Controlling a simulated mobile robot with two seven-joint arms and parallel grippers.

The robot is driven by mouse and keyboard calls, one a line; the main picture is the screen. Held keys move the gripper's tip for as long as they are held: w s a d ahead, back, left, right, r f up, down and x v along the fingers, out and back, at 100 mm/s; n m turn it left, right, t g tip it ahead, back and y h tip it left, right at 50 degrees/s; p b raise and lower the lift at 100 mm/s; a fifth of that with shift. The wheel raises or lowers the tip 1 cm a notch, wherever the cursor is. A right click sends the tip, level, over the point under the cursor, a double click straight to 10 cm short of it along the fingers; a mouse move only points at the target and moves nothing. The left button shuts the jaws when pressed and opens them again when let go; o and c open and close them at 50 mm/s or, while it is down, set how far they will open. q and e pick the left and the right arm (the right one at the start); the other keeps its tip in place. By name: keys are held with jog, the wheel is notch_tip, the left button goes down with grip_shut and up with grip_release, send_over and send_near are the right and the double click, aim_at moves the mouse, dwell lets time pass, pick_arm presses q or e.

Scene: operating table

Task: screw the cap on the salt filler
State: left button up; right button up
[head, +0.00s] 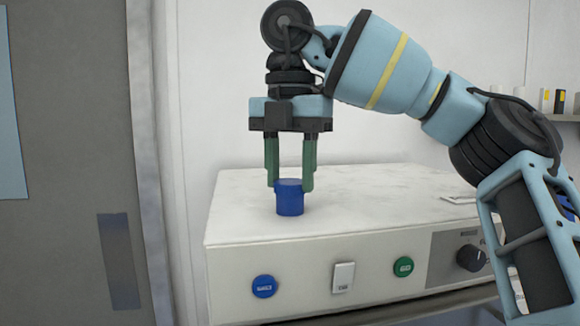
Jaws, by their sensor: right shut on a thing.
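A blue round cap (290,200) is at the top of a white box-shaped machine (380,215), near its left front part. My right gripper (291,184) points straight down, with its green fingers on either side of the cap, shut on it. The cap looks upright. The salt filler opening cannot be made out; anything under the cap is hidden by it. My left gripper is not in view.
The machine's front has a blue button (264,286), a white switch (343,277), a green button (403,267) and a dark knob (471,258). A grey door or panel (70,130) stands at left. Small items sit on a shelf (563,117) at right. The machine's top around the cap is clear.

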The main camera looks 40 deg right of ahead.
jog(key=shift+f, duration=0.25)
dwell(0.5)
jog(key=shift+m, duration=1.7)
jog(key=m, duration=0.3)
jog(key=shift+m, duration=1.9)
jog(key=shift+r, duration=0.1)
